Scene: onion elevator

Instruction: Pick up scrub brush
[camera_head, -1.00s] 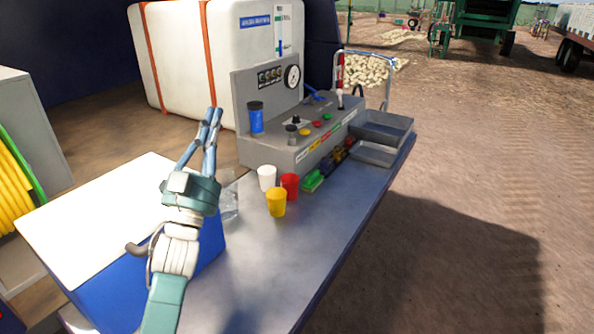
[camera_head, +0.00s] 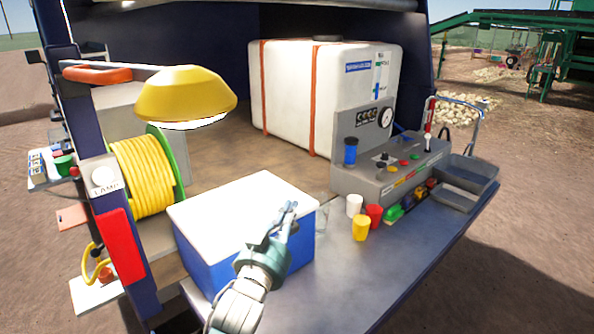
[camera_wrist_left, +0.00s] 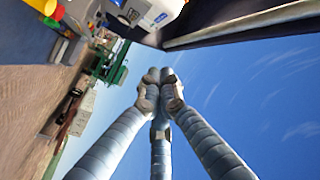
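No object shows clearly enough to be named the scrub brush. A small green item (camera_head: 393,213) lies at the foot of the grey control panel, beside the cups, and I cannot tell whether it is the brush. My left gripper (camera_head: 290,208) is in front of the right part of the blue and white cooler box, left of the cups and apart from the green item. In the left wrist view its fingers (camera_wrist_left: 162,78) point up with their tips together and nothing between them. My right gripper is in neither view.
White (camera_head: 354,206), red (camera_head: 374,215) and yellow (camera_head: 361,229) cups stand before the control panel (camera_head: 375,180). The cooler box (camera_head: 245,208) fills the left of the grey tabletop (camera_head: 350,290). A yellow lamp (camera_head: 185,95) overhangs the left. Grey trays (camera_head: 468,176) sit at the right.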

